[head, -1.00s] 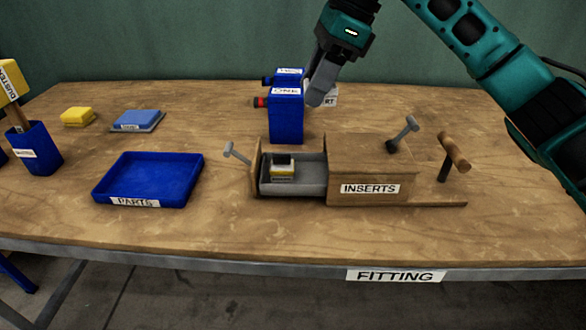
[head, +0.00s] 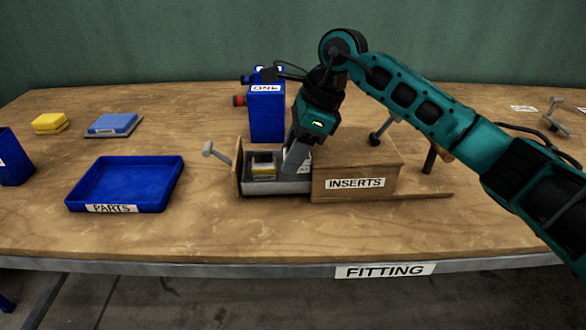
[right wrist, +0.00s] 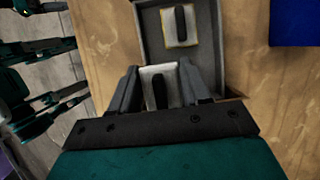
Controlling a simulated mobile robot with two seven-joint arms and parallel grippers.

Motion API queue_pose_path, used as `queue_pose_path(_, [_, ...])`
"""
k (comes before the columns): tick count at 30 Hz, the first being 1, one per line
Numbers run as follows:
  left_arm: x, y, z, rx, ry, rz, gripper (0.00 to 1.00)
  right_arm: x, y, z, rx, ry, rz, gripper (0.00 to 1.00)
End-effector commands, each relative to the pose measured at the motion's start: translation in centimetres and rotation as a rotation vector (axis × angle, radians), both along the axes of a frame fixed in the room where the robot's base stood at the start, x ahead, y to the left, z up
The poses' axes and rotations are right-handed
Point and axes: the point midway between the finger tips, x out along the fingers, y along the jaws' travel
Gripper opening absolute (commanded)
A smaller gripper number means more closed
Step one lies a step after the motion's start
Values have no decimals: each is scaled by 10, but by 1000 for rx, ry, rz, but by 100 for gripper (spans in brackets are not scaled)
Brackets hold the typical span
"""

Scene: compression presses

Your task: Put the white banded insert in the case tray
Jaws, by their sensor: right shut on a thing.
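My right gripper (head: 291,168) reaches down into the open drawer (head: 292,187) of the wooden box labelled INSERTS. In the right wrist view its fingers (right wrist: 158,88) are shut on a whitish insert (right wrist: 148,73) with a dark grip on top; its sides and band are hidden. A second insert (right wrist: 165,40), yellow-edged with a dark grip, sits at the drawer's outer end. It also shows in the head view (head: 263,174). I cannot make out a tray marked as the case tray. My left gripper is not in view.
A blue tray labelled PARTS (head: 78,198) stands left of the drawer. A blue box labelled ONE (head: 267,120) stands behind it. Yellow and blue blocks lie at the back left. The front strip of the table is clear.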

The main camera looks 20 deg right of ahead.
Motion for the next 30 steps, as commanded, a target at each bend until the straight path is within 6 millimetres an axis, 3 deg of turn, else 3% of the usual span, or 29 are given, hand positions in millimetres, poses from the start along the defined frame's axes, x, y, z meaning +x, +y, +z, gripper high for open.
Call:
queue_pose_path(4, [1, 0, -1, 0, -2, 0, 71, -1, 0, -22, -1, 4, -1, 11])
queue_pose_path(6, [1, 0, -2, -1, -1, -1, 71, -1, 0, -33, -1, 5, -1, 0])
queue_pose_path(7, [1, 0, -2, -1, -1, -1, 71, -1, 0, -37, -2, 6, 0, 0])
queue_pose_path(14, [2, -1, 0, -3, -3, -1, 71, -2, -2, -45, -10, 12, -1, 0])
queue_pose_path(15, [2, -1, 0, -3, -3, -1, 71, -2, -2, -46, -11, 13, -1, 50])
queue_pose_path(22, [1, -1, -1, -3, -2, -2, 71, -2, -4, -47, -15, 14, -4, 72])
queue_pose_path(30, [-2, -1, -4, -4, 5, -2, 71, -2, -4, -46, -14, 15, -5, 72])
